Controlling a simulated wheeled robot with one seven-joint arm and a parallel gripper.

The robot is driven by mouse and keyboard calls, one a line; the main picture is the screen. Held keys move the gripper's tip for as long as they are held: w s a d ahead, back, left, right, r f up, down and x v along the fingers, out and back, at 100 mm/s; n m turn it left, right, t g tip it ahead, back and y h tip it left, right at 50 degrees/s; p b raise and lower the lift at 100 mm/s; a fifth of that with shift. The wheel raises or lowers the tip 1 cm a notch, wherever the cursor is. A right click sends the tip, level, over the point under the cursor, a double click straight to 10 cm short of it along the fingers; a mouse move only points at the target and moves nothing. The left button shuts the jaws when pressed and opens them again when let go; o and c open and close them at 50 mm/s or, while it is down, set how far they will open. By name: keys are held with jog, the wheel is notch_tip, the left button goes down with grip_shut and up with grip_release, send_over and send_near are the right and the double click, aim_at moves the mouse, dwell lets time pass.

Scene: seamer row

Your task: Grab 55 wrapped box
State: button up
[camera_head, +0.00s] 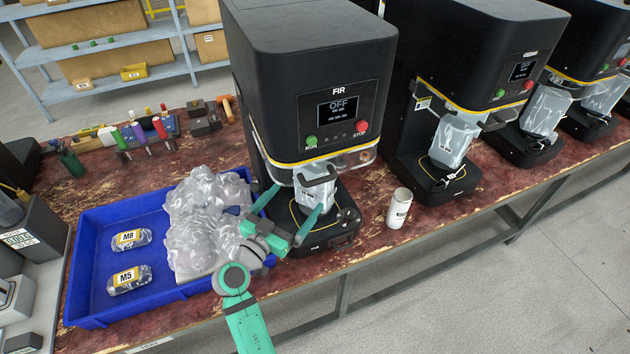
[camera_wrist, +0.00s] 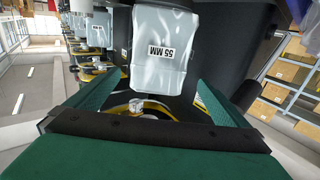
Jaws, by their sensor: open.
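The 55 wrapped box (camera_wrist: 160,62) is a clear-wrapped, pale box with a "55 MM" label in the wrist view. In the head view the wrapped box (camera_head: 313,190) sits in the bay of the black FIR machine (camera_head: 300,75), partly hidden by a dark handle; its label is not readable there. My gripper (camera_head: 291,209) is open, with its green fingers spread toward the box at the bay. In the wrist view my gripper (camera_wrist: 160,88) has one finger on either side of the box's near end.
A blue tray (camera_head: 87,250) at left holds M8 (camera_head: 131,238) and M5 (camera_head: 130,279) packets and a clear wrapped heap (camera_head: 205,215). A white cylinder (camera_head: 398,210) stands right of the machine. More machines with wrapped items (camera_head: 455,140) line the right. The FIR display reads OFF.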

jog(key=x, duration=1)
jog(key=shift+w+d, duration=0.15)
jog(key=shift+d, duration=0.25)
jog(key=shift+a, duration=0.15)
jog(key=c, duration=1)
